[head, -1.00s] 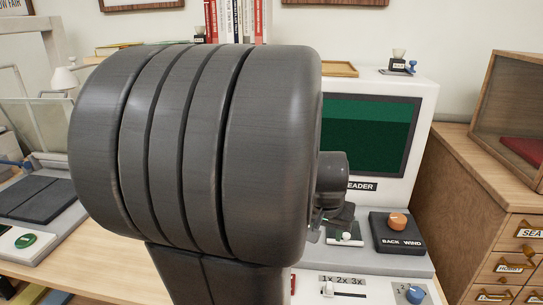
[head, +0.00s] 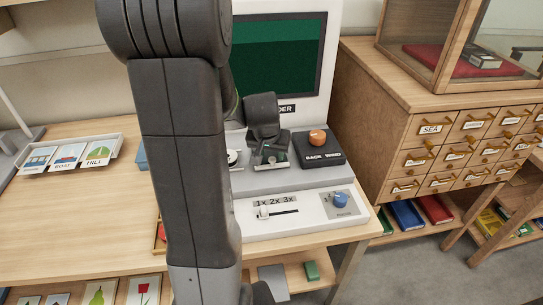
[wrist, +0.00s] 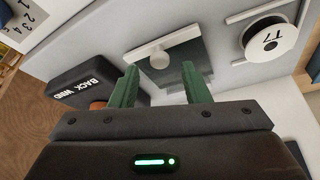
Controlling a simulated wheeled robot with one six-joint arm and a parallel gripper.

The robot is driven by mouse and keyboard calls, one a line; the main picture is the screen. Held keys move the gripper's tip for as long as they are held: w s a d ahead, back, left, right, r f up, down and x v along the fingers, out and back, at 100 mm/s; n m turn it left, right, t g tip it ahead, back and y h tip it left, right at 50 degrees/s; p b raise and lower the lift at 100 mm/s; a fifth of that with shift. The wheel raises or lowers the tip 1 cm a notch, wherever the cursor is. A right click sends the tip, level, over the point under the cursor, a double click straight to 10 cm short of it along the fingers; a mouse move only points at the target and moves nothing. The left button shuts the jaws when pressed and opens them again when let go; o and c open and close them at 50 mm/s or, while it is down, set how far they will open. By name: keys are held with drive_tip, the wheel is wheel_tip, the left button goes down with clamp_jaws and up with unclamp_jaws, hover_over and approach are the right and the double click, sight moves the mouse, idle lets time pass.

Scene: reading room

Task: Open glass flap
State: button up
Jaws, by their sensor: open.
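The glass flap (wrist: 183,65) is a dark greenish pane on the reader's grey bed. In the wrist view a white bar with a round pale knob (wrist: 160,59) runs along its far edge. My gripper (wrist: 160,88) is open, with its two green fingers apart, one on either side of the knob's line and short of it. Nothing shows between the fingers. The flap looks flat on the bed. In the head view my gripper (head: 268,157) is over the bed below the green screen and hides most of the flap.
A black BACK/WIND block with an orange knob (head: 318,137) stands close to the right of my gripper. A white reel (wrist: 270,43) sits on the flap's other side. In front are a slider (head: 264,213) and blue knob (head: 340,199). A drawer cabinet (head: 385,120) stands at right.

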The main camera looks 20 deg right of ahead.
drive_tip(key=shift+x, duration=1.2)
drive_tip(key=shift+c, duration=0.2)
clamp_jaws()
drive_tip(key=shift+r, duration=0.1)
drive_tip(key=shift+r, duration=0.1)
